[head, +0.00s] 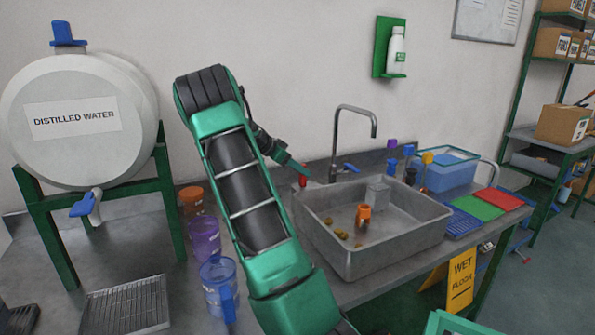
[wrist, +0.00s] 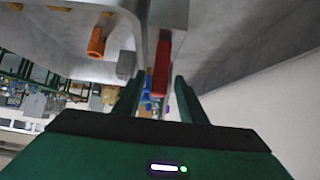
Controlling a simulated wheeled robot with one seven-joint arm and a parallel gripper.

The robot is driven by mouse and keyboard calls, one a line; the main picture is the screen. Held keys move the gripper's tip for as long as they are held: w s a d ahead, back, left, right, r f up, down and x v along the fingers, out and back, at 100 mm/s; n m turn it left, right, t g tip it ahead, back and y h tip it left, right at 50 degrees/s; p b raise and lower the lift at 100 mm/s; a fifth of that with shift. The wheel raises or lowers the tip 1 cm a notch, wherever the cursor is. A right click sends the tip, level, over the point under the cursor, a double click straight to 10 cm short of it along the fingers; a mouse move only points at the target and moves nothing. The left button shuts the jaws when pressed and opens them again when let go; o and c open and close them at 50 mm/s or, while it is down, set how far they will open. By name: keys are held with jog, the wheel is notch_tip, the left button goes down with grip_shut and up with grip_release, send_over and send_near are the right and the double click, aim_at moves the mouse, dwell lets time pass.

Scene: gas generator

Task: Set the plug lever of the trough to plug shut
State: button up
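The trough (head: 385,250) is a grey rectangular sink basin set in the counter. A red lever (head: 303,181) stands at its back left corner; I take it as the plug lever. The plug itself cannot be made out.
An orange-topped object (head: 363,216) and small yellowish bits lie in the trough. A grey faucet (head: 338,140) with a blue handle rises behind it. Several coloured bottles and a blue bin (head: 447,172) stand to the right. Cups and a distilled water tank (head: 78,122) are left.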

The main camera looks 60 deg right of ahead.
jog(key=v, duration=1)
jog(key=shift+w+a, duration=0.2)
jog(key=shift+w, duration=0.05)
jog(key=shift+r, duration=0.1)
